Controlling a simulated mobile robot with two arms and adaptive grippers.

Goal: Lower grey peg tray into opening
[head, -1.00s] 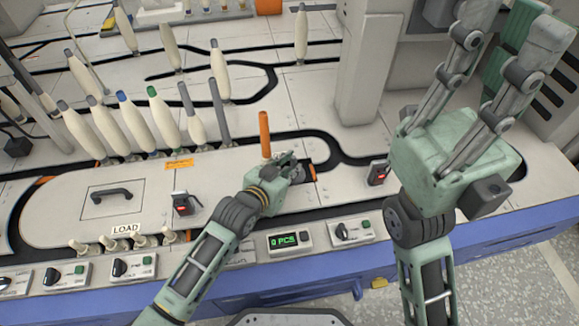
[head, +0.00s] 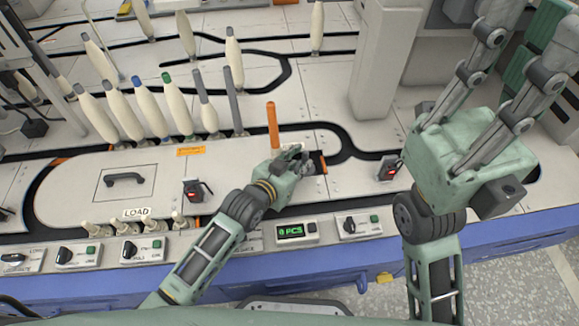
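My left gripper (head: 298,160) is low over the deck, just left of a dark square opening (head: 318,162) with an orange edge. Its hand covers part of that area. Its fingers are small and overlap grey parts, so I cannot tell whether they are shut on anything. An orange peg (head: 273,125) stands upright just behind the hand, its foot partly hidden. I cannot make out the grey peg tray clearly; it may be hidden by the hand. My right gripper (head: 525,55) is raised at the right, fingers apart and empty.
Several cream bobbins (head: 153,107) stand on pegs at the back left. A lidded panel with a black handle (head: 124,179) lies left. Red-marked switch boxes (head: 197,190) (head: 389,168) flank the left hand. A grey column (head: 385,60) rises behind. Control boxes (head: 297,231) line the front edge.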

